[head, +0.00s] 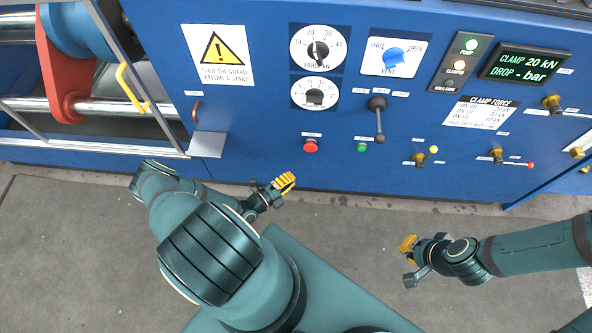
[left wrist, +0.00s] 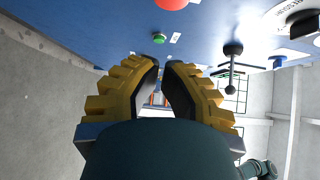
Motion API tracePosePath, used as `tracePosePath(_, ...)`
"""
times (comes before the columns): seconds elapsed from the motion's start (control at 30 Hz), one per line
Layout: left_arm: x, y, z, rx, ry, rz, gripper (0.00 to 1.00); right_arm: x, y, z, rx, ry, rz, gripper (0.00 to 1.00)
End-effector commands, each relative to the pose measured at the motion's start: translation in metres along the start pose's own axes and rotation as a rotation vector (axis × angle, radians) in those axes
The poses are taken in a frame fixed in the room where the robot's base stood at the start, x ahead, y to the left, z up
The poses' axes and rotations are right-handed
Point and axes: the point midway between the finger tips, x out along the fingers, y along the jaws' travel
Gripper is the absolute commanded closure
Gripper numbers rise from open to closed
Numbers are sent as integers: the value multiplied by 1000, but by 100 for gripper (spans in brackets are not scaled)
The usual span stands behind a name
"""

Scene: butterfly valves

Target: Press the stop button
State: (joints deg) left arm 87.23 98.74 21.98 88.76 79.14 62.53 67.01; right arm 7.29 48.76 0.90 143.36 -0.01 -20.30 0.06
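The red stop button (head: 311,146) is on the lower part of the blue machine panel, under a small label. In the left wrist view the red button (left wrist: 172,3) is cut off by the top edge. My left gripper (head: 285,182) is just below and left of the button in the head view, apart from it. Its yellow fingers are together and hold nothing; they also show in the left wrist view (left wrist: 161,66). My right gripper (head: 402,262) is at the lower right, away from the panel, with its fingers spread and empty.
A green button (head: 362,147) is right of the red one. A black lever (head: 378,118) hangs above it, with brass valves (head: 420,160) further right. A metal ledge (head: 207,145) juts out at left. The grey floor in front is clear.

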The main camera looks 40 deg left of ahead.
Motion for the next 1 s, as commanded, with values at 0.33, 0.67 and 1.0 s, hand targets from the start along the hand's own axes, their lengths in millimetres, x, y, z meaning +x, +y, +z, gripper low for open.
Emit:
tracePosePath(0.33,67,1,-2,0,3,-2,100,8,3,-1,0,4,0,100)
tracePosePath(0.67,108,1,20,2,2,0,100,18,7,-2,-1,9,1,100)
tracePosePath(1.0,115,0,28,0,1,0,100,20,8,-2,-1,11,1,100)
